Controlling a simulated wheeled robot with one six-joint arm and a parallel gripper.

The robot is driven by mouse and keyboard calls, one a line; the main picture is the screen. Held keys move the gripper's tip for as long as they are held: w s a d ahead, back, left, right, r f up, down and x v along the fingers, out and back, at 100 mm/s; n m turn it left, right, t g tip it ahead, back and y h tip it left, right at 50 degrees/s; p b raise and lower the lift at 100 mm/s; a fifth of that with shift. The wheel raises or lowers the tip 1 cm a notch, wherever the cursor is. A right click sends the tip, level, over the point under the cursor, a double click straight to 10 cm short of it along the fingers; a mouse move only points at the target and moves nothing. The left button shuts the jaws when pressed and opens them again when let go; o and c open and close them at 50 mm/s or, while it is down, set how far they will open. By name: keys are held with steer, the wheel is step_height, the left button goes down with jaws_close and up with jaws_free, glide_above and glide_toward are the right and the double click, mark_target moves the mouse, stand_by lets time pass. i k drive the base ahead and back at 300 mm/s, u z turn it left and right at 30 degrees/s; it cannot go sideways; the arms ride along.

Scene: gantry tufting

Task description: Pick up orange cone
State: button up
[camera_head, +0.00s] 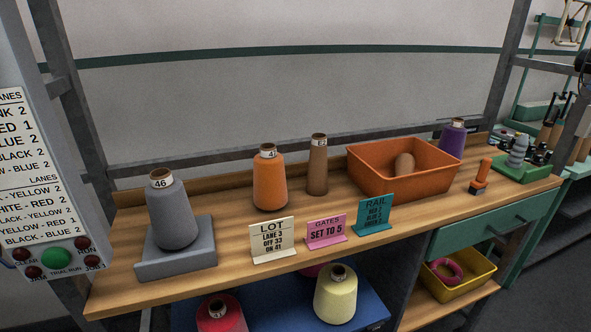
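The orange cone (269,182) is a yarn cone with a white label at its top that seems to read 41. It stands upright on the wooden bench (225,268), left of centre. A slimmer brown cone (317,168) stands close to its right, apart from it. The cream LOT sign (272,240) stands in front of the orange cone, nearer the bench's front edge. My gripper is not in view.
A grey cone (170,212) on a grey block (177,257) stands left. Pink (326,232) and teal (375,214) signs stand along the front. An orange bin (400,173) holds a brown object. A purple cone (452,140) stands behind. A lower shelf holds red (221,315) and yellow (336,298) cones.

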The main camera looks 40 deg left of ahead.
mark_target(270, 183)
steer(key=u, duration=0.25)
steer(key=i, duration=0.6)
steer(key=u, duration=1)
steer(key=i, duration=0.5)
steer(key=u, duration=0.6)
